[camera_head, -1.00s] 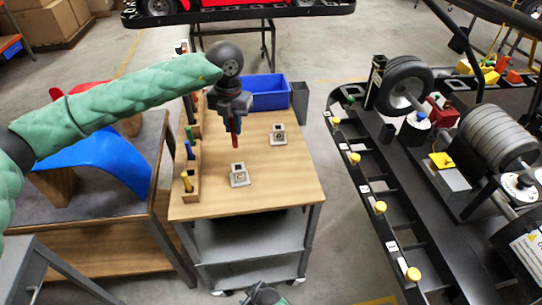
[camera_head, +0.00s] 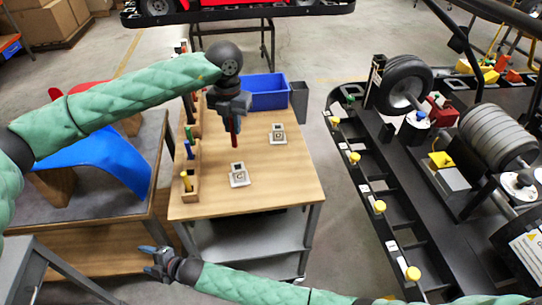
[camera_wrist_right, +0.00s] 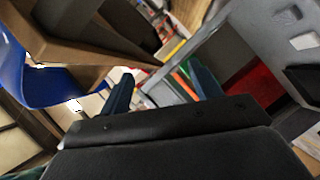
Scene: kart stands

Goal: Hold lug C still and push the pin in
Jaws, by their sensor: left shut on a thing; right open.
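My left gripper (camera_head: 231,112) is shut on a red pin (camera_head: 234,141) that points down over the wooden table top. Two small grey lugs stand on the table. The near lug (camera_head: 239,175) is below the pin in the picture, and the far lug (camera_head: 278,134) is to its right. Their letters are too small to read surely, so I cannot tell which is lug C. My right gripper (camera_head: 147,260) is open and empty, low at the left front of the table; its spread fingers also show in the right wrist view (camera_wrist_right: 160,84).
A wooden rack (camera_head: 190,184) with coloured pins lines the table's left edge. A blue bin (camera_head: 268,92) and a grey box (camera_head: 299,102) stand at the back. A blue curved panel (camera_head: 105,160) lies on the left bench. The kart frame (camera_head: 375,230) is at right.

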